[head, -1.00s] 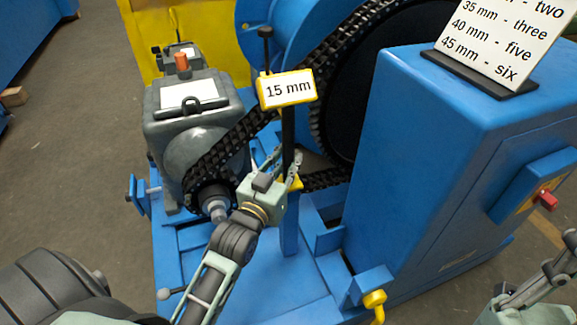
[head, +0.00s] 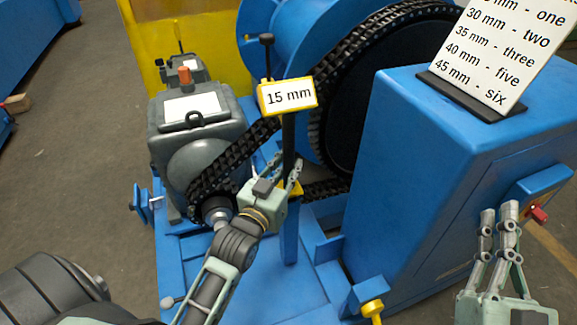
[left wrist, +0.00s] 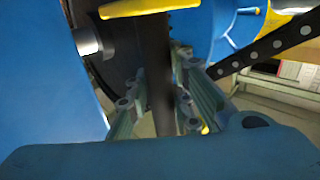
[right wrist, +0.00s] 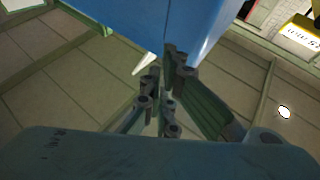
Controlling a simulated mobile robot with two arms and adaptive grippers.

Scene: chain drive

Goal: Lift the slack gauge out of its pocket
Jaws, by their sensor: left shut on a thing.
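The slack gauge is a dark upright bar (head: 289,136) with a yellow-framed 15 mm plate (head: 288,97) and a black knob on top. It stands in front of the chain. Its lower end meets a yellow collar (head: 293,188) on a blue post (head: 290,235), which hides how deep it sits. My left gripper (head: 286,168) is shut on the bar, just above the collar. The left wrist view shows the bar (left wrist: 160,70) between its fingers. My right gripper (head: 499,212) is empty, beside the blue cabinet; its finger gap is unclear.
The black chain (head: 235,155) runs from the grey motor (head: 190,125) to the large wheel close behind the gauge. A blue cabinet (head: 430,180) stands at right, with a sign (head: 505,50) on top and a red knob (head: 538,214) on its side.

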